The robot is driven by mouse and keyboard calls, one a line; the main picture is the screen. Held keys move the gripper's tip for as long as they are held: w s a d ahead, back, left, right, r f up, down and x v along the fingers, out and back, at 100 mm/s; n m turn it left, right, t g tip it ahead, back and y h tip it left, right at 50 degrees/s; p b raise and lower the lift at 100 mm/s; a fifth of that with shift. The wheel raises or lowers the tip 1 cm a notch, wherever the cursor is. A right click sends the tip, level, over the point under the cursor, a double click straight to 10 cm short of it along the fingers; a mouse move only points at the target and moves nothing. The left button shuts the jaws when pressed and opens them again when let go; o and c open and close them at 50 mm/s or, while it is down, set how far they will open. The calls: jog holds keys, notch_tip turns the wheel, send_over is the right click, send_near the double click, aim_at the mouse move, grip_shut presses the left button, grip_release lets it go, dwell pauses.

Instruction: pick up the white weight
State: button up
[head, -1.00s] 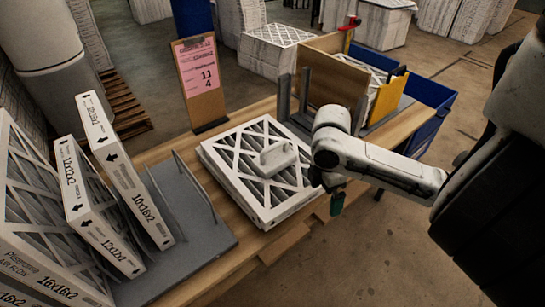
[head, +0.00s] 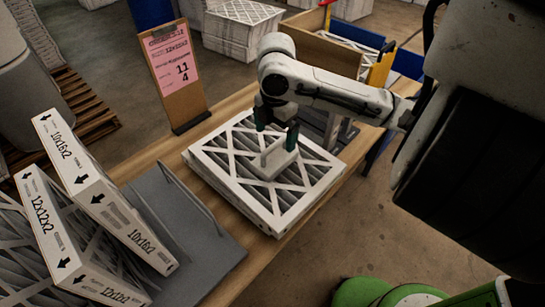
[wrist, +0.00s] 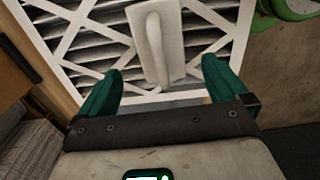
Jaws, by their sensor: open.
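The white weight (head: 273,161), a flat block with a raised handle, lies on top of a stack of white-framed filters (head: 220,172) on the wooden table. My gripper (head: 276,137) is open just above the weight, with its green fingertips near the handle. In the wrist view, the weight (wrist: 155,45) is ahead of and between the two spread green fingers of my gripper (wrist: 160,85). The near end of the weight reaches between them. I cannot tell whether either finger touches it.
A clipboard with a pink sheet (head: 173,65) stands behind the stack. Boxed filters (head: 105,200) lean in a grey rack (head: 190,220) at the left. A wooden divider (head: 327,50) stands at the back right. The table's front edge is near the stack.

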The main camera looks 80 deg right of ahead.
aim_at(275, 143)
jog(key=shift+f, duration=3.5)
jog(key=shift+c, duration=0.2)
grip_shut()
jog(key=shift+r, duration=0.1)
